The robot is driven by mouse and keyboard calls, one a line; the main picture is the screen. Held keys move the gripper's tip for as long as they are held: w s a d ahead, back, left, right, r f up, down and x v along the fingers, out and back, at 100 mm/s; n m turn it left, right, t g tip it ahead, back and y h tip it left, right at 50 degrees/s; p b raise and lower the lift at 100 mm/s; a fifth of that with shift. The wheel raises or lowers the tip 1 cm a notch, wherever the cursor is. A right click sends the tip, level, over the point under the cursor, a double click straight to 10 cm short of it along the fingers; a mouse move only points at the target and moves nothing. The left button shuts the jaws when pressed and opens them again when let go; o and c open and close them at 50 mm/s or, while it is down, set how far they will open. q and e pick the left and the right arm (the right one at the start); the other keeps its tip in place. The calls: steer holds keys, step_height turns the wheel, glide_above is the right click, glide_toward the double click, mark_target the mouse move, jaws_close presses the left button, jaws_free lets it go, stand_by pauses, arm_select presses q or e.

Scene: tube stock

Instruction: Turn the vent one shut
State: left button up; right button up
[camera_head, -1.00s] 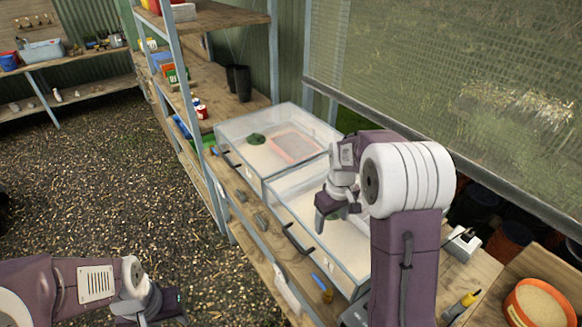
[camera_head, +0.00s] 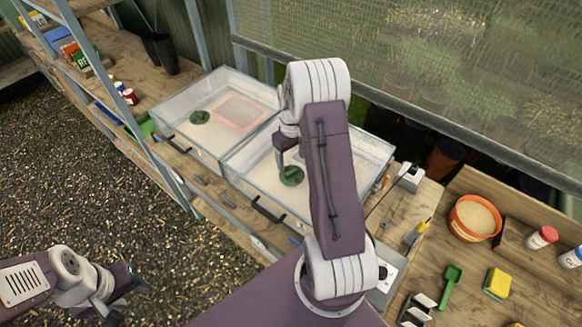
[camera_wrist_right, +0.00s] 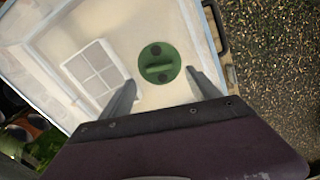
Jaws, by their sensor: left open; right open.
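Two clear-lidded propagator boxes stand side by side on the bench, each with a round green vent in its lid. The near box's vent (camera_head: 291,176) lies just beside my right gripper (camera_head: 279,160) in the head view. In the right wrist view this vent (camera_wrist_right: 159,63) shows a raised bar across it and two dark round spots. My open right gripper (camera_wrist_right: 163,92) has its fingers apart, one either side of the vent's lower part, with nothing between them. The other vent (camera_head: 200,117) is on the far box. My left gripper (camera_head: 125,289) is open and empty at lower left.
The near box (camera_head: 368,147) has a dark front handle (camera_head: 267,209). A wire mesh wall runs behind. To the right are an orange bowl (camera_head: 474,217), a green scoop (camera_head: 450,285), a yellow sponge (camera_head: 497,283) and a red-capped bottle (camera_head: 542,237). The gravel floor at left is clear.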

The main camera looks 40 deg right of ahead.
mark_target(292, 171)
step_height(292, 171, down, 6)
steer(key=shift+s+d+r+p, duration=0.1)
steer(key=shift+p, duration=0.65)
steer(key=shift+f, duration=0.35)
steer(key=shift+c, duration=0.6)
steer(key=c, duration=1.2)
steer(key=shift+c, duration=0.2)
